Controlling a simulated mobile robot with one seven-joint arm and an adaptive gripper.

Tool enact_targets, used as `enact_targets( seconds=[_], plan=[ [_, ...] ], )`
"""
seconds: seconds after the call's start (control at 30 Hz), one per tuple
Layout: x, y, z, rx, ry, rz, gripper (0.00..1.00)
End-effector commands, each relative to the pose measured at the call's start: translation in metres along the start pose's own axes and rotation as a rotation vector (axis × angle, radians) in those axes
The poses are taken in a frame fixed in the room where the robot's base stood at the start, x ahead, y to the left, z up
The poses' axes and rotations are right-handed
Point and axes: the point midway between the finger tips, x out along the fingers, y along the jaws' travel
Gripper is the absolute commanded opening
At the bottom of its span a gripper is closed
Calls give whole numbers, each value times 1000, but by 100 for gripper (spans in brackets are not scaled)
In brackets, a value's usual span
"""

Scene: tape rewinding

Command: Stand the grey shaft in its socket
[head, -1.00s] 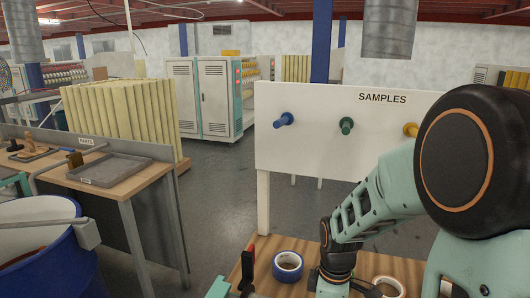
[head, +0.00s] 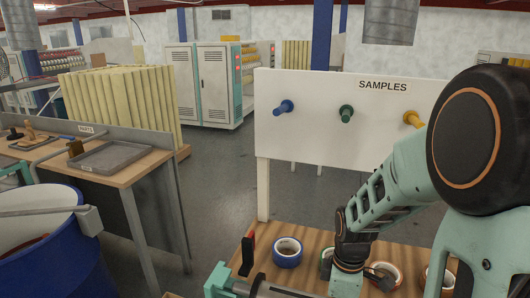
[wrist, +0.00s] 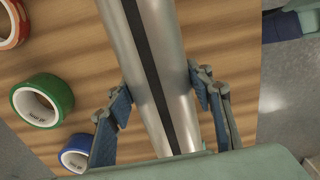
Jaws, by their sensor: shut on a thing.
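The grey shaft (wrist: 177,60), a smooth metal cylinder with a black lengthwise stripe, runs from top to bottom of the wrist view. My gripper (wrist: 163,92) is shut on it, with one blue-padded finger on each side. In the head view, a grey cylinder (head: 283,291) at the bottom edge, lying roughly level, seems to be the same shaft; the fingers are out of that picture. I cannot make out the shaft's socket in either view.
A wooden table holds a blue tape roll (head: 287,252), a green roll (wrist: 42,100) and a red roll (head: 382,275). A teal fixture (head: 220,281) and a black-handled lever (head: 248,254) stand at its left. A white SAMPLES board (head: 350,130) with coloured pegs stands behind.

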Motion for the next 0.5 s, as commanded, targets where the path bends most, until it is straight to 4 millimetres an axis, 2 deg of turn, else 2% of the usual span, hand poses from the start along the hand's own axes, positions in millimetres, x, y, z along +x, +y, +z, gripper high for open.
enact_targets(
  seconds=[0.17, 0.5],
  plan=[
    [-6, 2, 0, 0, 1, 4, 4],
    [-34, 2, -1, 0, 1, 5, 4]
  ],
)
